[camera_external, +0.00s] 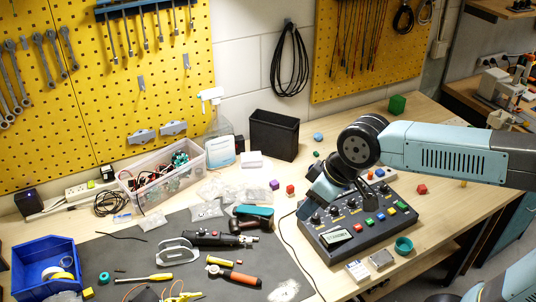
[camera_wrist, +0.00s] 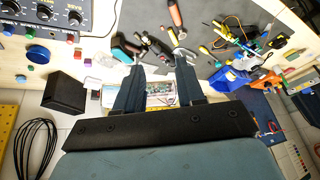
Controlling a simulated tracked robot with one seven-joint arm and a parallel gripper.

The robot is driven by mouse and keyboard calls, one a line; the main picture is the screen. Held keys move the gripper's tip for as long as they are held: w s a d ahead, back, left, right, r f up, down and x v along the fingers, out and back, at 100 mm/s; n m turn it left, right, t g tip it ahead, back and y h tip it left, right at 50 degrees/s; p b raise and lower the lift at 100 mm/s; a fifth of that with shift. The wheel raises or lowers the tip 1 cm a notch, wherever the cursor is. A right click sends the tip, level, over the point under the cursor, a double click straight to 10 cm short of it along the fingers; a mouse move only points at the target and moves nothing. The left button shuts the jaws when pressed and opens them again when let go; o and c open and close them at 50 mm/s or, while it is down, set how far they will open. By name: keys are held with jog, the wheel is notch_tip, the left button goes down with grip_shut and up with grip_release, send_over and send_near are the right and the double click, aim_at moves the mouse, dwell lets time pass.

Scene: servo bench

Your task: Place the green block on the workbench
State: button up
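A green block (camera_external: 397,104) sits on the wooden workbench (camera_external: 350,121) at the back right, beyond my arm. My gripper is mostly hidden behind my arm in the external view, above the left side of the control box. In the wrist view my gripper (camera_wrist: 160,64) has its two dark fingers apart, with nothing visible held between them. I cannot tell which small coloured piece at the wrist view's left is the green block.
The control box (camera_external: 334,254) with knobs and coloured buttons stands under my arm. A black bin (camera_external: 274,135) and a clear bin of cables (camera_external: 163,190) stand along the wall. Tools lie on the dark mat (camera_external: 98,257). Bare wood shows around the green block.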

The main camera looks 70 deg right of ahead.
jog(key=s+a+f+n, duration=0.2)
jog(key=s+a+f, duration=0.1)
jog(key=s+a, duration=0.7)
jog(key=shift+s+a+f+n+t, duration=0.2)
jog(key=shift+s+f+n+t, duration=0.15)
jog(key=shift+s, duration=0.9)
